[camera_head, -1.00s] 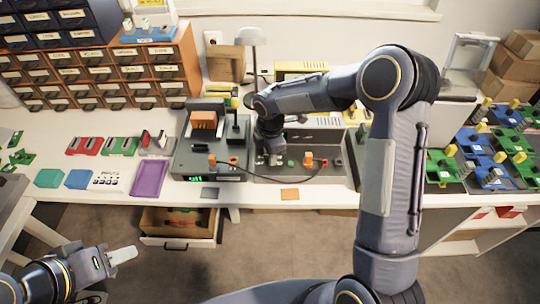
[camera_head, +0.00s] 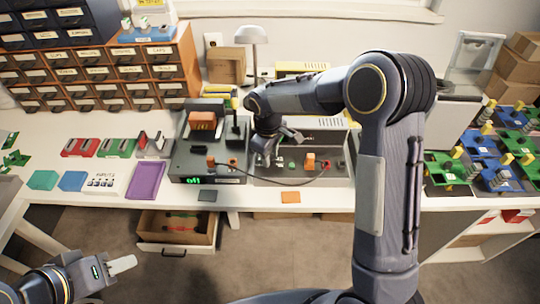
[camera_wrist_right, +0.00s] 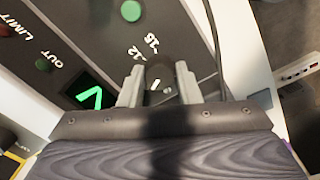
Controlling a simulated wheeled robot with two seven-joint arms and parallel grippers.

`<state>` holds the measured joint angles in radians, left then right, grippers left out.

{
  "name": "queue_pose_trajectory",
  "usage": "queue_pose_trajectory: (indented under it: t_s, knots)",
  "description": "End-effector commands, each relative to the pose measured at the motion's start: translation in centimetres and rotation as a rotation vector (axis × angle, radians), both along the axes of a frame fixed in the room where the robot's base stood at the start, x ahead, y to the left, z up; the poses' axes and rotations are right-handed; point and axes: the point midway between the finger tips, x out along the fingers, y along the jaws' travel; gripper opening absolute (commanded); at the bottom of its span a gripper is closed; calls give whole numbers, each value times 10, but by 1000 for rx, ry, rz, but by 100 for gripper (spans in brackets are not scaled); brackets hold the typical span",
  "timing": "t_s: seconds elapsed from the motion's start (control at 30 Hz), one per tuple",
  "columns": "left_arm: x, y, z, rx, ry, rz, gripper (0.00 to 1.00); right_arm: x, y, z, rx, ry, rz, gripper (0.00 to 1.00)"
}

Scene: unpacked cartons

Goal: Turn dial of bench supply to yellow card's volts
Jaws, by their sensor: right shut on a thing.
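The bench supply (camera_head: 332,180) appears to be the grey box at the middle of the bench, with buttons and terminals on its panel. My right gripper (camera_head: 264,158) is at its left part. In the right wrist view, the black dial (camera_wrist_right: 160,76) with a white mark sits between the two fingers of my right gripper (camera_wrist_right: 160,88), which is shut on it. Marks reading 12 and 15 show beside the dial. A green lit display (camera_wrist_right: 91,97) is partly hidden by a finger. My left gripper (camera_head: 122,265) is low at left, away from the bench; its opening is unclear. I cannot make out a yellow card with volts.
Left of the supply stands another grey device (camera_head: 207,160) with a green display and an orange block. A cable runs between the two. An open drawer (camera_head: 178,228) is below. Green and blue boards (camera_head: 483,145) fill the right.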

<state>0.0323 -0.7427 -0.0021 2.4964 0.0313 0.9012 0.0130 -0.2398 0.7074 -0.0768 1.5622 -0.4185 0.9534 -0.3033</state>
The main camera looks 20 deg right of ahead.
Motion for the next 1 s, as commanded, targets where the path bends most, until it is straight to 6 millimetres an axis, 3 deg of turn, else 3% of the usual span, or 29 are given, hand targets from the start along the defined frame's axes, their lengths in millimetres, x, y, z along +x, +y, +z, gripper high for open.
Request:
queue_pose_trajectory:
  t_s: [0.6, 1.0]
  knots:
    - [0, 0, -5, 0, 0, 0, 36, 1, 2, 1, -1, -3, -562, 7]
    - [0, 0, -4, 0, 0, 0, 36, 2, 1, 1, 0, -3, -775, 7]
